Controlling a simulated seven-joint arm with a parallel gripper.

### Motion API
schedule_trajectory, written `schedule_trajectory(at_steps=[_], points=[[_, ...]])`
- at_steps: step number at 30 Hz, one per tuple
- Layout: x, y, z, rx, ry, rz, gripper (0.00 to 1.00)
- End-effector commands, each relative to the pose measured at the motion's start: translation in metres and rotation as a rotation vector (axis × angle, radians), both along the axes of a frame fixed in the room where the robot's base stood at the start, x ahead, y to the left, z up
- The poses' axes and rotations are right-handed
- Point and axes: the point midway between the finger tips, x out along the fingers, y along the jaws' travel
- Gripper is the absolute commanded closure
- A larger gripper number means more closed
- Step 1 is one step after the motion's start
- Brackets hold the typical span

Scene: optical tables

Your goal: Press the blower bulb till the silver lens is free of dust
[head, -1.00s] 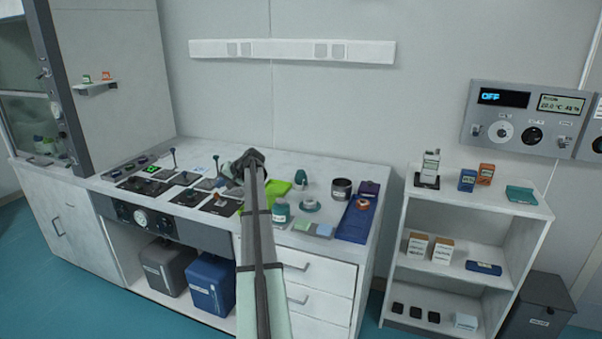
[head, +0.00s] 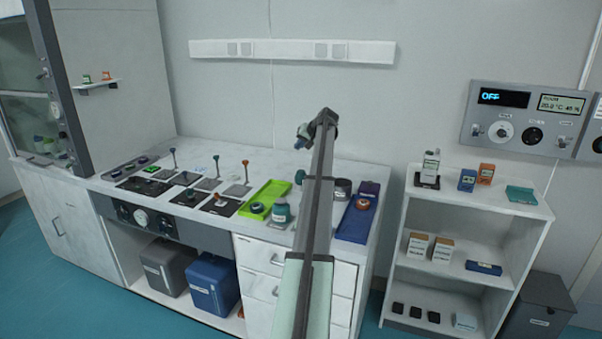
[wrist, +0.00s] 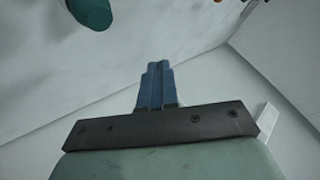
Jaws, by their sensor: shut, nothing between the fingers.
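My gripper (wrist: 158,85) is shut with nothing between its blue fingers. In the head view it (head: 300,143) hangs in the air above the back of the white bench. A teal rounded object (head: 299,177), which looks like the blower bulb, stands on the bench below it, partly hidden by my arm. A teal round shape (wrist: 92,10) is cut off at the top left of the wrist view, apart from the fingers. Small mounts on posts stand at the left, one with an orange top (head: 245,162). I cannot tell which piece is the silver lens or see any dust.
A green tray (head: 276,187) holds a dark round piece (head: 257,208). A teal-lidded jar (head: 281,213) stands beside it. A metal cup (head: 342,186) and a blue tray (head: 352,229) are to the right of my arm. The bench's back strip is mostly clear.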

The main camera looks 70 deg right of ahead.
Motion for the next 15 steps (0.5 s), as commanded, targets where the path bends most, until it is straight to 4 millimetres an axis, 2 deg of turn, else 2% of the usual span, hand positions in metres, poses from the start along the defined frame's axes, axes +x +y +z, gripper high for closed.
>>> schedule_trajectory(at_steps=[5,15], points=[[-0.0112,-0.0082,0.0046,-0.007,0.008,-0.007,1.00],[-0.0120,-0.0084,0.0045,-0.008,0.008,-0.008,1.00]])
